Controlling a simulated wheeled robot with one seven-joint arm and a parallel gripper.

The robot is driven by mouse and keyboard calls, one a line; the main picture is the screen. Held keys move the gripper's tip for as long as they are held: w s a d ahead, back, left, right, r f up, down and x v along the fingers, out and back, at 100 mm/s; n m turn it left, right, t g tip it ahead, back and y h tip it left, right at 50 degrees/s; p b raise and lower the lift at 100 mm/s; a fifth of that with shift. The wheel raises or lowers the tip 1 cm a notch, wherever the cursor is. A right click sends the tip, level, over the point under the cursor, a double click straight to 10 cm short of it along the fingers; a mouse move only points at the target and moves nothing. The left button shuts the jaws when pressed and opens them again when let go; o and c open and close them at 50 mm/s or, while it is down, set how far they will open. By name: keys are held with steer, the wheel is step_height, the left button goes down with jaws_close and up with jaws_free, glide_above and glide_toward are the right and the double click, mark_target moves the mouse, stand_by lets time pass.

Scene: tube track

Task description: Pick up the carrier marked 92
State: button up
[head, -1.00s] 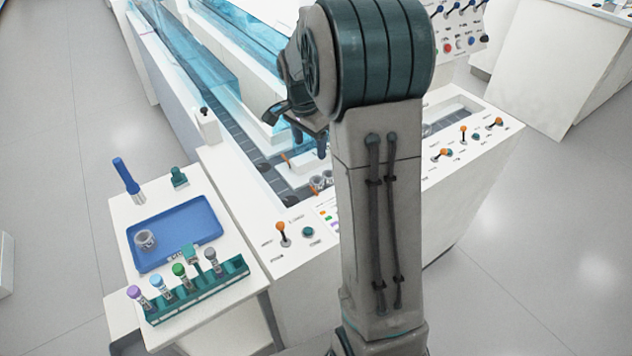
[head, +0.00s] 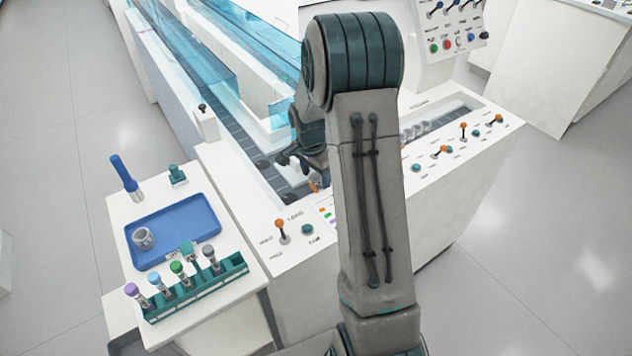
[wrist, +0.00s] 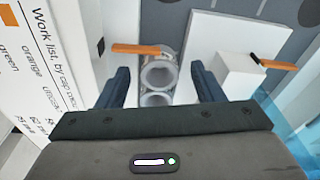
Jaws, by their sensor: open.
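Two clear-grey, ring-shaped carriers stand in a row in the wrist view, the farther carrier (wrist: 159,73) and the nearer carrier (wrist: 155,99). My gripper (wrist: 161,76) is open, with one dark blue finger on each side of this row and nothing clamped. I cannot read a 92 on any carrier. In the head view my gripper (head: 303,168) is low over the load end of the track and hides the carriers there. Another grey carrier (head: 144,238) sits on the blue tray (head: 190,223). More carriers (head: 415,131) stand in the right track section.
An orange gate bar (wrist: 135,49) lies just beyond the row, and a white block (wrist: 238,75) with an orange bar stands right. A printed work list (wrist: 55,75) is at left. A teal rack (head: 200,288) holds several capped tubes. Clear blue covers (head: 205,60) line the track.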

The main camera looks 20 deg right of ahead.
steer(key=c, duration=0.9)
steer(key=shift+o, duration=0.2)
steer(key=shift+r+p, duration=0.55)
steer(key=shift+r, duration=0.25)
steer(key=r+p, duration=0.1)
steer(key=d+r+p, duration=0.1)
steer(key=r, duration=0.1)
steer(key=shift+r, duration=0.25)
steer(key=d+r+p, duration=0.7)
steer(key=d+r, duration=0.3)
steer(key=r, duration=0.1)
steer(key=shift+d+p, duration=0.3)
steer(key=shift+s+f, duration=0.1)
